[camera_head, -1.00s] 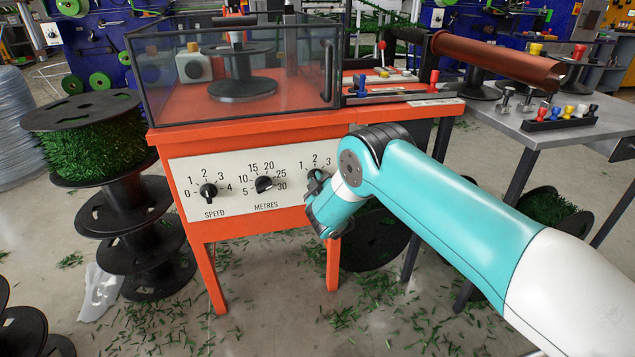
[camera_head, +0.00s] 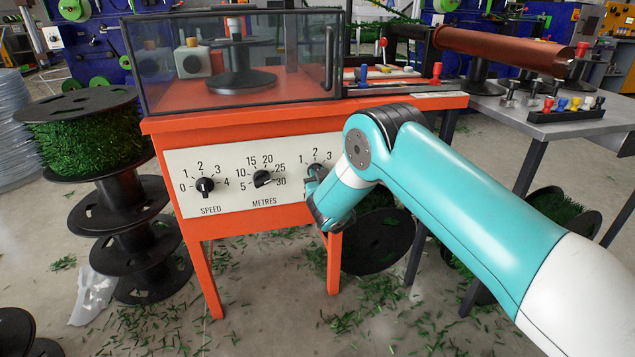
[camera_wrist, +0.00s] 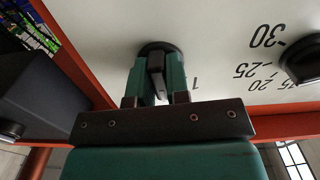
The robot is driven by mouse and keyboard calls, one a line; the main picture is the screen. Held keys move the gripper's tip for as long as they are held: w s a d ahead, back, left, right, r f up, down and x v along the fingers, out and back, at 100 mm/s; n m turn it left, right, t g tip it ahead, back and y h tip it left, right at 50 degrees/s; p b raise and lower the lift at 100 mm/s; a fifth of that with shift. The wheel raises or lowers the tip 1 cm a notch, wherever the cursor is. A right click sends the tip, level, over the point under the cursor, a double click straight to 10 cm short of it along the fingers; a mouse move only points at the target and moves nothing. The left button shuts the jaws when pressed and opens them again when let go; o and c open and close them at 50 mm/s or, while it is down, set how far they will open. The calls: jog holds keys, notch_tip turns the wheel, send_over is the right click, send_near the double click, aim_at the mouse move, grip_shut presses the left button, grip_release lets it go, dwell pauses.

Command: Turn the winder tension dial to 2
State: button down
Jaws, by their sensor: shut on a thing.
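The tension dial (camera_wrist: 157,62) is a round black knob at the right end of the white panel. In the wrist view my gripper (camera_wrist: 158,80) is shut on its raised grip, one finger on each side. A numeral 1 shows beside it on the panel. In the head view my gripper (camera_head: 314,184) covers most of the dial; the numerals 1, 2 and 3 show above it, and its label is hidden. I cannot tell which number the dial points to.
The speed dial (camera_head: 204,187) and the metres dial (camera_head: 262,179) sit to the left on the same panel of the orange winder table (camera_head: 225,129). A grey side table (camera_head: 540,128) stands at the right.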

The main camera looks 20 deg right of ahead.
jog(key=shift+m, duration=0.5)
jog(key=c, duration=1.1)
grip_release()
jog(key=shift+s, duration=0.15)
jog(key=s+b, duration=1.5)
jog(key=s, duration=0.2)
